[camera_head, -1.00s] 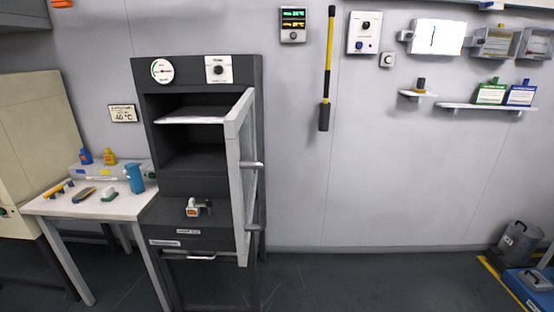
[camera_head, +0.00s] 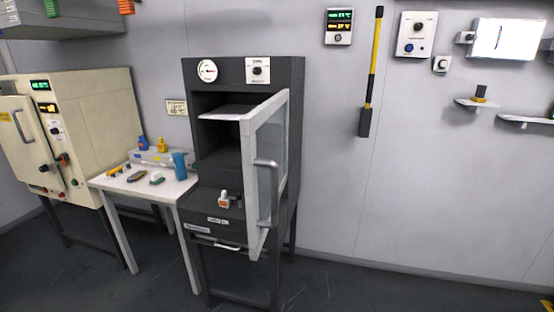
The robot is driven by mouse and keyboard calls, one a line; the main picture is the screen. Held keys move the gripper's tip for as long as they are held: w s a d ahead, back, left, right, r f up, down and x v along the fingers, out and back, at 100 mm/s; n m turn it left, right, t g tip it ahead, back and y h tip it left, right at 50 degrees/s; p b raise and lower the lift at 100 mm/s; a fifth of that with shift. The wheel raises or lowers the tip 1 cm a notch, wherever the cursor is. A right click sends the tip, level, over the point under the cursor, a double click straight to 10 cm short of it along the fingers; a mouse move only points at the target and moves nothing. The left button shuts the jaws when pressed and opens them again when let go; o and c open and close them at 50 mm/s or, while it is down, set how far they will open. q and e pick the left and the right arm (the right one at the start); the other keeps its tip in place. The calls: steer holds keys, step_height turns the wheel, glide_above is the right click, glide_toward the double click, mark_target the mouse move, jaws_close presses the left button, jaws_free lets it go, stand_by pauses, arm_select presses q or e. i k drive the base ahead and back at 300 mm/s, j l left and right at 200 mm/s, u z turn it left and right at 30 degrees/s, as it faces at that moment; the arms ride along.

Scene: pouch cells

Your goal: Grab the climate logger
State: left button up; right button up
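No thing in view carries a label that I can read as climate logger, so I cannot tell for certain which it is. A small dark device with a yellowish base (camera_head: 479,93) stands on a small white wall shelf (camera_head: 474,103) at the right. A small white and orange device (camera_head: 224,199) sits on the ledge of the dark oven. A wall unit with green and amber readouts (camera_head: 339,26) hangs at the upper middle. Neither of my grippers is in view.
The dark cabinet oven (camera_head: 202,172) has its glazed door (camera_head: 266,170) open, jutting forward. A white table (camera_head: 181,188) with small tools and a blue cup (camera_head: 179,165) stands left of it. A cream oven (camera_head: 100,120) is far left. Floor at right is clear.

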mark_target(179, 164)
steer(key=i+j+z, duration=0.1)
steer(key=j, duration=0.3)
steer(key=i+j, duration=0.15)
steer(key=j, duration=0.25)
steer(key=i+j+z, duration=0.15)
steer(key=j, duration=0.65)
steer(key=i+z, duration=0.05)
steer(key=i, duration=0.05)
